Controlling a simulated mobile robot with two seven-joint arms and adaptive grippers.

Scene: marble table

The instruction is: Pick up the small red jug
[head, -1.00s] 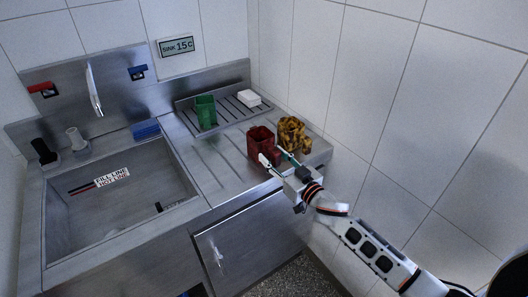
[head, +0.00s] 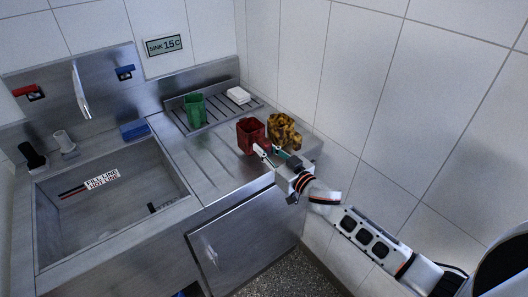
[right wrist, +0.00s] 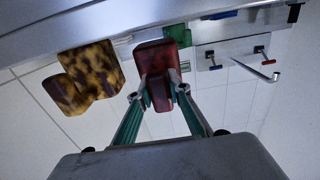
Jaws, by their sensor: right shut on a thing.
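The small red jug (head: 251,133) is near the right end of the steel counter, left of the mottled brown-and-yellow jug (head: 285,131). My right gripper (head: 266,155) reaches it from the front right and is shut on it. In the right wrist view the red jug (right wrist: 157,62) sits between the two fingertips (right wrist: 160,88). It looks upright and slightly above the counter, though the gap under it is hard to make out. The mottled jug (right wrist: 90,78) is beside it in that view, apart from the fingers. My left gripper is not in view.
A green jug (head: 194,109) and a white block (head: 238,95) stand on the ribbed drainer (head: 216,114) at the back. The sink basin (head: 110,215) is at the left, with a blue sponge-like block (head: 134,130) on its rim. A tiled wall (head: 400,110) bounds the right.

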